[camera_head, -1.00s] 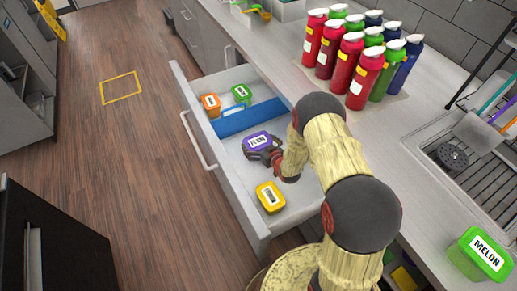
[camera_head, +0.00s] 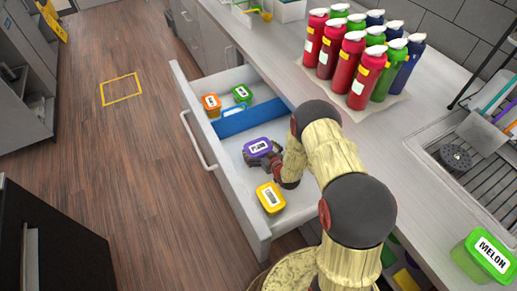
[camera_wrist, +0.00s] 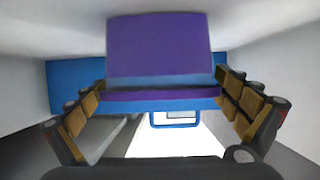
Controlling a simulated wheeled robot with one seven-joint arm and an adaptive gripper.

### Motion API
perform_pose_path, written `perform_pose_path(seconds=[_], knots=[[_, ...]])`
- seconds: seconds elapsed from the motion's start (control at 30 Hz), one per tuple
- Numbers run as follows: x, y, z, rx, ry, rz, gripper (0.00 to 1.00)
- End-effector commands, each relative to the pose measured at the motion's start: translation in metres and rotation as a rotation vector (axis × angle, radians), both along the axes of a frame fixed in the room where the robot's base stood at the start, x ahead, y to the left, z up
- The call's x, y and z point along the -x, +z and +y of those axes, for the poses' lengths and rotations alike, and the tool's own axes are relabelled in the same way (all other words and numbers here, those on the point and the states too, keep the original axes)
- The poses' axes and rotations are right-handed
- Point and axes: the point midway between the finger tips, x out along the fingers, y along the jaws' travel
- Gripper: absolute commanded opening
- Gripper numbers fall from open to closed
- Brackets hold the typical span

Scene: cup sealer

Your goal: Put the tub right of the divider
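The purple tub (camera_head: 260,147) with a white label, seemingly reading PLUM, is in the open drawer (camera_head: 230,180). It is on the near side of the blue divider (camera_head: 250,117), the same side as a yellow tub (camera_head: 270,197). My gripper (camera_head: 277,162) reaches in from the right and is shut on the purple tub. In the wrist view, the purple tub (camera_wrist: 160,45) fills the space between the fingers, which meet its two sides. The blue divider (camera_wrist: 70,85) shows behind it. I cannot tell whether the tub touches the drawer floor.
An orange tub (camera_head: 211,102) and a green tub (camera_head: 241,93) sit beyond the divider. Several bottles (camera_head: 365,55) stand on the counter. A green MELON tub (camera_head: 482,255) is by the sink (camera_head: 470,160). Bare drawer floor lies around the purple tub.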

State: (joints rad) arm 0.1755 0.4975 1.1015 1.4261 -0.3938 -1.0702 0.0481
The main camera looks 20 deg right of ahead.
Motion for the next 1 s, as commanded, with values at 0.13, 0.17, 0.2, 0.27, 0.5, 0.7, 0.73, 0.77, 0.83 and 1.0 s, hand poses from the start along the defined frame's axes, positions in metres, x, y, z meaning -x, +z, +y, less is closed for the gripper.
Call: perform_pose_path(seconds=[0.13,0.17,0.2,0.27,0.5,0.7,0.73,0.77,0.83,1.0], knots=[[0.0,0.001,0.0,0.0,0.0,0.0,1.0],[0.0,0.003,0.0,0.0,0.0,0.0,1.0],[0.0,0.005,0.0,0.0,0.0,0.0,1.0],[0.006,0.007,-0.002,0.0,-0.001,0.001,1.0],[0.049,0.027,-0.011,0.0,-0.003,0.001,1.0],[0.084,0.04,-0.018,-0.001,-0.003,0.002,1.0],[0.088,0.042,-0.018,0.0,-0.002,0.001,1.0],[0.091,0.044,-0.019,0.0,-0.001,-0.001,1.0],[0.099,0.046,-0.021,0.0,-0.002,0.001,1.0],[0.108,0.049,-0.022,0.0,0.0,0.0,1.0]])
